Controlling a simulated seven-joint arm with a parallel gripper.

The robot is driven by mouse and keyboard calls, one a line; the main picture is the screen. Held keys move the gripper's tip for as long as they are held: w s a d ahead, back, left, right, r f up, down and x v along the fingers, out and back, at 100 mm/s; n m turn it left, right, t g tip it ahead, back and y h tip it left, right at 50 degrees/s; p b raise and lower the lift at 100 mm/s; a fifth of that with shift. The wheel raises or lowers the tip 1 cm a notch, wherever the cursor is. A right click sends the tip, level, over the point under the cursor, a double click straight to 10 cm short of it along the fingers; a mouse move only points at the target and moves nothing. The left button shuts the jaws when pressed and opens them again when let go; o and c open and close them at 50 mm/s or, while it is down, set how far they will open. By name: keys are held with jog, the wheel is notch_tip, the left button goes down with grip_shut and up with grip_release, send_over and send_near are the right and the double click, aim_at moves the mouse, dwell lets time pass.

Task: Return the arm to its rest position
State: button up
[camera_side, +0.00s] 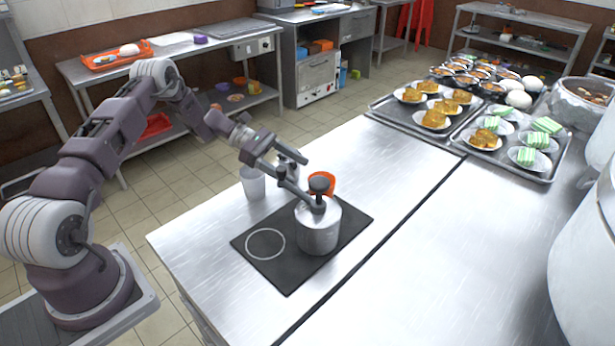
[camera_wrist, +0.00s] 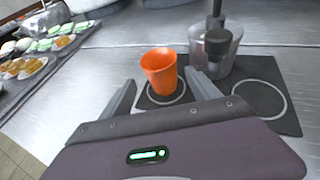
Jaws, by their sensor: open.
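My gripper (camera_side: 290,163) is raised above the counter beside the pot.
The black hob (camera_side: 285,278) has a bare ring at its left. A pale cup (camera_side: 253,184) stands at the counter's back edge. Trays (camera_side: 462,146) of plated food and a large pot (camera_side: 582,103) stand at the back right.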

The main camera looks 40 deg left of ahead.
jog(key=shift+a, duration=0.1)
jog(key=d+r+m+g+y, duration=0.25)
jog(key=d+r+m, duration=0.4)
jog(key=r, duration=0.55)
jog(key=s+d+r+m+y, duration=0.4)
jog(key=s+d+r+m, duration=0.15)
jog(key=s+r, duration=0.35)
jog(key=s+r+m+t+y, duration=0.1)
jog(key=s+m, duration=0.4)
jog(key=s, duration=0.8)
jog(key=s+d+r+m+t+y, duration=0.1)
jog(key=s+m+y, duration=0.4)
jog(key=s, duration=0.8)
jog(key=shift+d+r+t, duration=0.2)
jog(key=shift+r+t, duration=0.35)
jog(key=shift+r, duration=0.4)
